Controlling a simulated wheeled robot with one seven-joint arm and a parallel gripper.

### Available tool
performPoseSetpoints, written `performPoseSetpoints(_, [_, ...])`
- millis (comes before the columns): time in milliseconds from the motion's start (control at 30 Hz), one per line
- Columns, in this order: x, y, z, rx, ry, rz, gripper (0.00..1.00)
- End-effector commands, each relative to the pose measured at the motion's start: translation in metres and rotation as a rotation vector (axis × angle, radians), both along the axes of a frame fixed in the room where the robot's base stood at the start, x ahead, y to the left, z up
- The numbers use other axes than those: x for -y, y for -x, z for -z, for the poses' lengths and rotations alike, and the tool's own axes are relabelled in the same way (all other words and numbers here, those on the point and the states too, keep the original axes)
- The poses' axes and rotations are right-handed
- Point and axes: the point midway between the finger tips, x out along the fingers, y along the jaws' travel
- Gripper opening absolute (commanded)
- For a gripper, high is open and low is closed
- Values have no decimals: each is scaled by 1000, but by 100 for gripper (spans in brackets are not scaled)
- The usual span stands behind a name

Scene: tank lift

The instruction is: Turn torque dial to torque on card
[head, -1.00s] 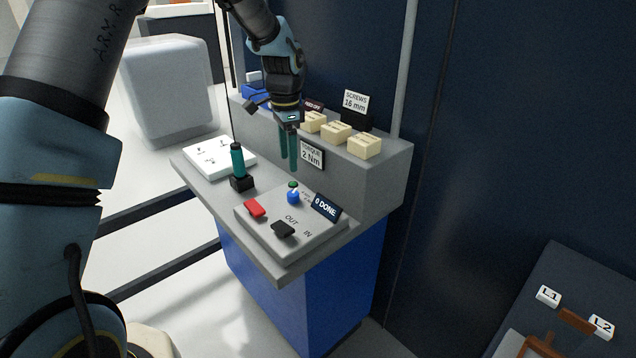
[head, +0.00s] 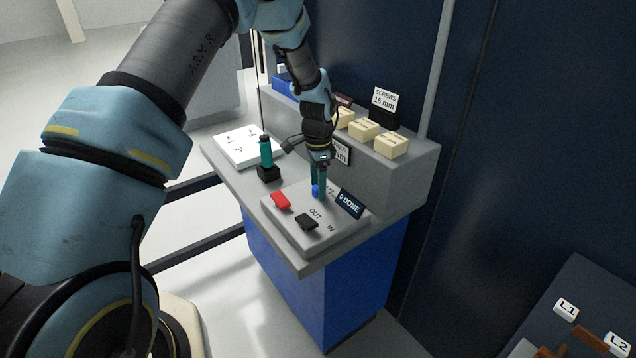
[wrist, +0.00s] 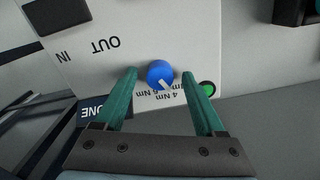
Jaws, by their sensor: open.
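The blue torque dial (wrist: 160,74) sits on the white panel, with a white pointer mark toward the printed Nm labels. One label reads 4 Nm; the setting it marks is unclear. My gripper (wrist: 162,76) is open, with its green fingers on either side of the dial; contact is not clear. In the head view the gripper (head: 319,193) points down over the dial (head: 315,190), which is mostly covered. The torque card (head: 342,152) on the grey riser is partly hidden behind my gripper; it read 2 Nm in the earlier view.
A green button (wrist: 208,89) is close beside one finger. A green-handled tool (head: 266,152) stands in a black holder. Cream boxes (head: 364,130) stand on the riser.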

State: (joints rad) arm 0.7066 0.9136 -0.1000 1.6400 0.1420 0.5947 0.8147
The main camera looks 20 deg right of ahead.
Motion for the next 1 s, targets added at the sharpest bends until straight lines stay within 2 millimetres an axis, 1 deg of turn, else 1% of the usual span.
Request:
performPoseSetpoints(100, [0,0,0,0,0,0,72])
performPoseSetpoints(133, [0,0,0,0,0,0,69])
performPoseSetpoints(733, [0,0,0,0,0,0,2])
performPoseSetpoints(767, [0,0,0,0,0,0,0])
performPoseSetpoints(1000, [0,0,1,0,0,-25,0])
